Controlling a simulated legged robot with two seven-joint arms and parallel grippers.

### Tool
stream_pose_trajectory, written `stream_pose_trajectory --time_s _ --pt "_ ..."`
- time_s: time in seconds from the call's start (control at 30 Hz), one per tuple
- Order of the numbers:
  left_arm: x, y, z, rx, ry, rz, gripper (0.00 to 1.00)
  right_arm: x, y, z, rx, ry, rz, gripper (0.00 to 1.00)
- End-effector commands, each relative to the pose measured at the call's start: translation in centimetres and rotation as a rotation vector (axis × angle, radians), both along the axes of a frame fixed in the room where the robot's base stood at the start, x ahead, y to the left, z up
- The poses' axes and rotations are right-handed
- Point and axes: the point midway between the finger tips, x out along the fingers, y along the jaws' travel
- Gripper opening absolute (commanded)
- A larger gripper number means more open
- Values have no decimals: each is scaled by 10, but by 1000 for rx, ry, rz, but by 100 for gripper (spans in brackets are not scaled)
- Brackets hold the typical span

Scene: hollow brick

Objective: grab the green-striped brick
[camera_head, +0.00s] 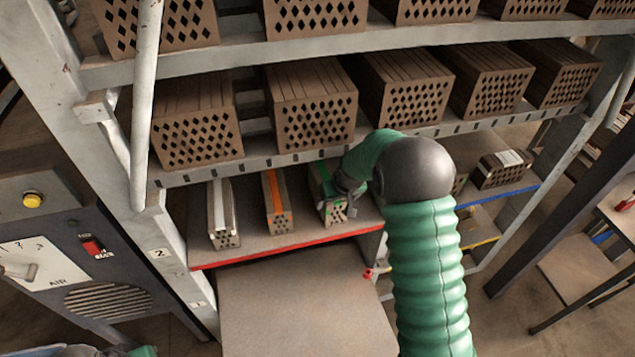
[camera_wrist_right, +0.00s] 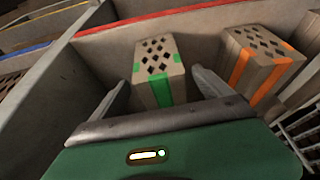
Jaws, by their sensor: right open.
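The green-striped brick (camera_head: 326,192) lies on the red-edged shelf, at the right of a row of three. In the right wrist view the same brick (camera_wrist_right: 159,72) shows its holed end and green stripe. My right gripper (camera_head: 345,193) is at this brick in the head view, its arm partly covering it. In the wrist view my right gripper (camera_wrist_right: 160,90) is open, with one finger on each side of the brick; I cannot tell whether either finger touches it. My left gripper is not clearly visible; only a bit of my left arm shows at the bottom left.
An orange-striped brick (camera_head: 277,201) and a white-striped brick (camera_head: 221,212) lie to the left on the same shelf. A shelf of large hollow bricks (camera_head: 312,104) hangs close above. A grey control panel (camera_head: 80,255) stands at the left.

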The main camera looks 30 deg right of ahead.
Motion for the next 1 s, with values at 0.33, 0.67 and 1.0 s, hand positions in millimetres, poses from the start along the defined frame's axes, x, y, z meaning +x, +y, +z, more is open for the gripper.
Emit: stream_pose_trajectory --time_s 0.33,0.67,1.0 --pt "0 0 16 0 0 0 36 20 -1 -54 2 8 0 89" --pt "0 0 16 0 0 0 36 25 -2 -66 0 2 1 89" --pt "0 0 16 0 0 0 36 26 -2 -67 0 3 1 45"
